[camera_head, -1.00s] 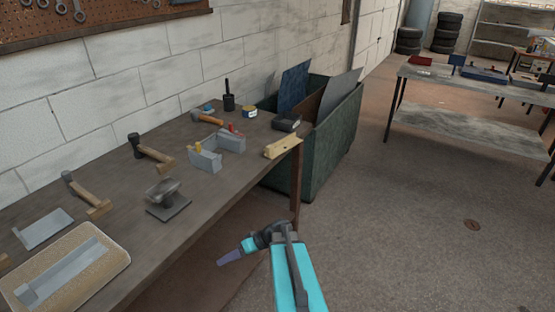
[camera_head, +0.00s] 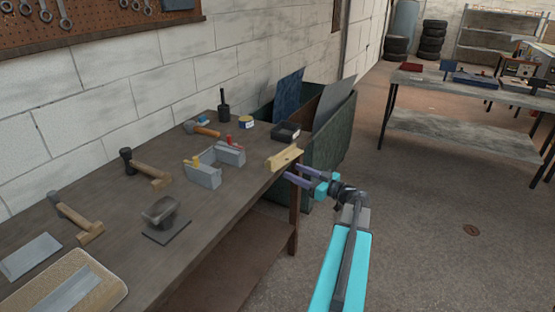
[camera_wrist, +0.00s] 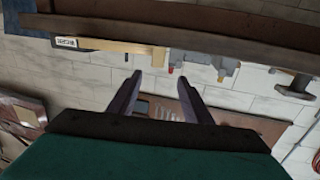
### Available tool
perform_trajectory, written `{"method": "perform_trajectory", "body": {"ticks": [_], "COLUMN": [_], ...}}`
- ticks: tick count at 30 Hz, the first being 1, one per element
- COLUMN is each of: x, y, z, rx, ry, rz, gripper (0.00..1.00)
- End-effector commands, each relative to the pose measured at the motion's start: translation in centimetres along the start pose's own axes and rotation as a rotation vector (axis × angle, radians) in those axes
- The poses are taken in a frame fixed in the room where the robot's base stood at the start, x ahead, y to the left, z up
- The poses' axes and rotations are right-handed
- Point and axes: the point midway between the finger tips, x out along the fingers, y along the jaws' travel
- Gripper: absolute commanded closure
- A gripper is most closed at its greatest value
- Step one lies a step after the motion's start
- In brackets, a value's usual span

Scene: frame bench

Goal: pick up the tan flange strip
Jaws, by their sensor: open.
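The tan flange strip (camera_head: 285,158) lies on the brown bench (camera_head: 226,225) near its right front edge. In the wrist view the strip (camera_wrist: 118,46) shows near the top, left of centre, beyond my fingertips. My gripper (camera_head: 291,173) has purple fingers that are spread open with nothing between them. In the head view the fingertips are just below and right of the strip, close to the bench edge. In the wrist view both fingers (camera_wrist: 158,80) point up the picture, and the strip is apart from them, mostly to the left.
A dark small tray (camera_head: 286,132) sits behind the strip. A grey metal channel piece (camera_head: 204,174) with clamps stands to its left. Hammers (camera_head: 150,170) lie farther left. A green bin (camera_head: 345,135) stands behind the bench end. The floor to the right is clear.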

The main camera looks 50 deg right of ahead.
Motion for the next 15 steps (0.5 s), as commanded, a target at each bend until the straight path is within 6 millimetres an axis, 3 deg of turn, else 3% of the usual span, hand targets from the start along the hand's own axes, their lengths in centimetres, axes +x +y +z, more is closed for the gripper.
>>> {"method": "perform_trajectory", "body": {"ticks": [15], "x": [-0.69], "y": [0.94], "z": [-0.79], "rx": [-0.018], "ry": [0.017], "rz": [0.019], "gripper": [0.55]}}
